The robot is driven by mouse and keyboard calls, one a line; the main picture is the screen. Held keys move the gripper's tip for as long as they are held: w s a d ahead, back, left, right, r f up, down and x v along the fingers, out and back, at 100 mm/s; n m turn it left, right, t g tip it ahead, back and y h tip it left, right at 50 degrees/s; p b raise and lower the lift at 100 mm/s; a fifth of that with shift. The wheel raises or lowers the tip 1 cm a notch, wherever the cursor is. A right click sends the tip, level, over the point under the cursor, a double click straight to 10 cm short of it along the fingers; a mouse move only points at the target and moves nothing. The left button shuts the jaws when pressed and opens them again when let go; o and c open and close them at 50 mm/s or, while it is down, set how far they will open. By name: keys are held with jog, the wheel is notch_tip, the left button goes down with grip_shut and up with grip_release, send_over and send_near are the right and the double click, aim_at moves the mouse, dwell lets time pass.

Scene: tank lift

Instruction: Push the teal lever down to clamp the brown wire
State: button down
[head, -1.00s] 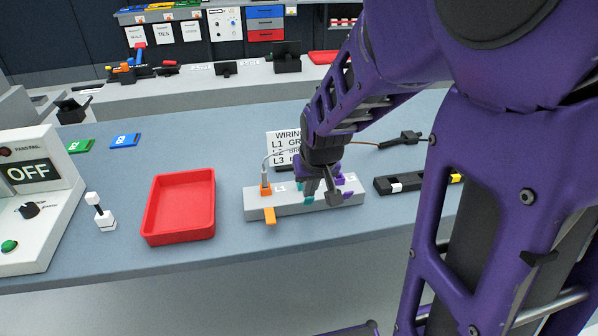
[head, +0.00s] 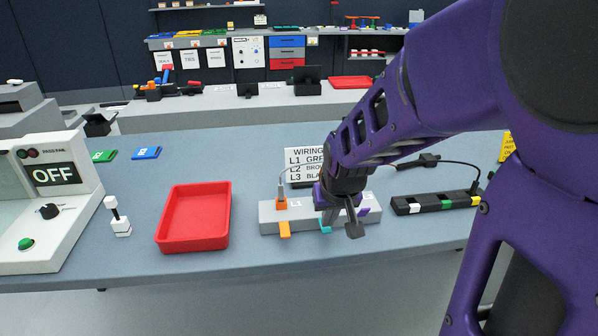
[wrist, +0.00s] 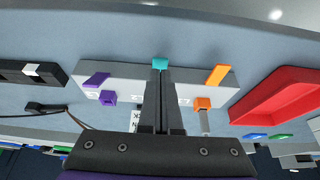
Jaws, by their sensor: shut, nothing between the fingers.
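The terminal block (head: 268,217) is pale grey, with an orange lever (head: 285,229) at its left, a teal lever (head: 325,227) in the middle and a purple lever (head: 364,211) at its right. The teal lever juts from the block's front edge, about as low as the orange one. My gripper (wrist: 160,73) is shut and empty, its tips at the teal lever (wrist: 160,63) in the wrist view, seemingly touching it. In the head view my gripper (head: 328,212) hides the middle port and most of the lever. The brown wire's end at the block is hidden behind my arm.
A red tray (head: 162,234) stands left of the block. A black strip with coloured marks (head: 407,206) lies at the right. A wiring sign (head: 303,155) stands behind. A tester reading OFF (head: 54,176) is at far left. The bench front is clear.

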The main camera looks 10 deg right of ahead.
jog(key=shift+w, duration=0.1)
jog(key=shift+w+r, duration=0.15)
jog(key=shift+w, duration=0.6)
